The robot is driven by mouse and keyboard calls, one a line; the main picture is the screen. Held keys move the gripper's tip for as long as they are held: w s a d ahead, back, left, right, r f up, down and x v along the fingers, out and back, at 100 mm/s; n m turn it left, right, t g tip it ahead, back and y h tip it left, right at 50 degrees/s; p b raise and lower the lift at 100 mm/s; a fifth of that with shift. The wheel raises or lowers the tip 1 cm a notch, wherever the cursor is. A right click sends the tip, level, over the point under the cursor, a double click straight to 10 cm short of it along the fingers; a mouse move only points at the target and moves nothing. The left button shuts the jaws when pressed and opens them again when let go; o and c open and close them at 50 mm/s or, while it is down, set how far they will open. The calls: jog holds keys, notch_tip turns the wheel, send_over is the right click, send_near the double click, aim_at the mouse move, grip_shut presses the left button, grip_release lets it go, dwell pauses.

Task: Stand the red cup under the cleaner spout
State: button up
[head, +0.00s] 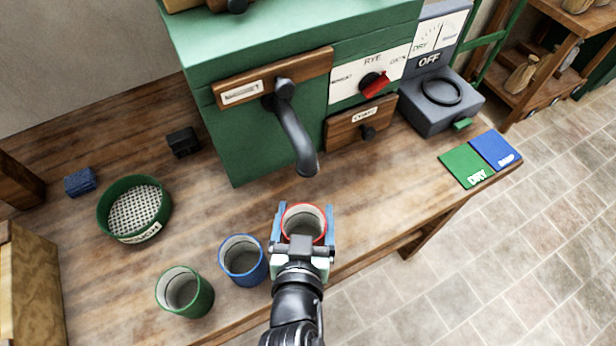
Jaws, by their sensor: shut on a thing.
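The red cup (303,208) is red-rimmed with a pale inside and stands upright between the fingers of my gripper (303,225). My gripper is shut on it from the front. The black cleaner spout (295,140) curves down from the green machine (235,120), and its mouth is just behind the cup in the picture. I cannot tell whether the cup touches the bench or is held a little above it. The cup's lower part is hidden by my gripper.
A blue cup (243,262) and a green cup (184,293) stand to the left of my gripper. A green sieve (112,216) lies farther left. Green DRY and blue DAMP cards (466,166) (496,149) lie at the bench's right end. The wooden bench (380,185) is bare right of the cup.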

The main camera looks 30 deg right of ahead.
jog(key=w+d, duration=0.1)
jog(key=w, duration=0.1)
jog(key=w+d, duration=0.2)
jog(key=w, duration=0.1)
jog(key=w+d, duration=0.1)
jog(key=w, duration=0.1)
jog(key=shift+w+d+p, duration=0.2)
jog(key=shift+w+p, duration=0.15)
jog(key=shift+p, duration=0.05)
jog(key=shift+f+b, duration=0.3)
jog(key=shift+f, duration=1.4)
jog(key=shift+f, duration=0.2)
jog(key=o, duration=1.5)
jog(key=shift+r, duration=0.15)
jog(key=v, duration=1.2)
